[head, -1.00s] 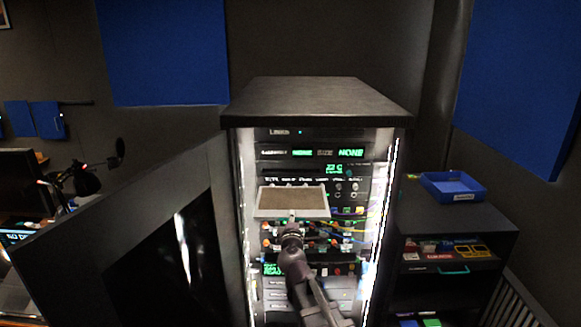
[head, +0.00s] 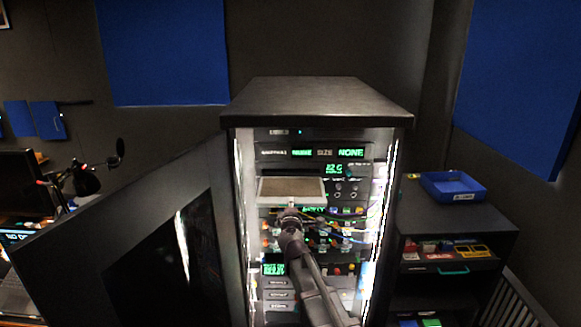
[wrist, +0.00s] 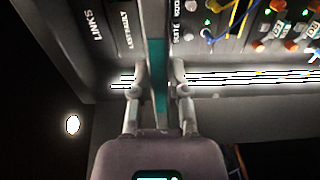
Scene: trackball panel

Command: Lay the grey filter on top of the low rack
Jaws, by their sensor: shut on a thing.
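The grey filter (head: 291,187) is a flat panel with a brown-grey face and a pale frame. It is in front of the tall rack's open front in the head view. My gripper (head: 291,210) is shut on its near edge. In the wrist view my gripper's fingers (wrist: 156,78) pinch the filter, seen edge-on as a thin teal-grey strip (wrist: 158,60). The low rack (head: 480,218) stands to the right of the tall rack, well apart from the filter.
The tall rack (head: 315,100) has lit displays, knobs and coloured cables behind the filter. Its dark door (head: 150,225) stands open to the left. The blue tray (head: 453,187) takes up part of the low rack's top; the front part is clear. A desk with a lamp is at far left.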

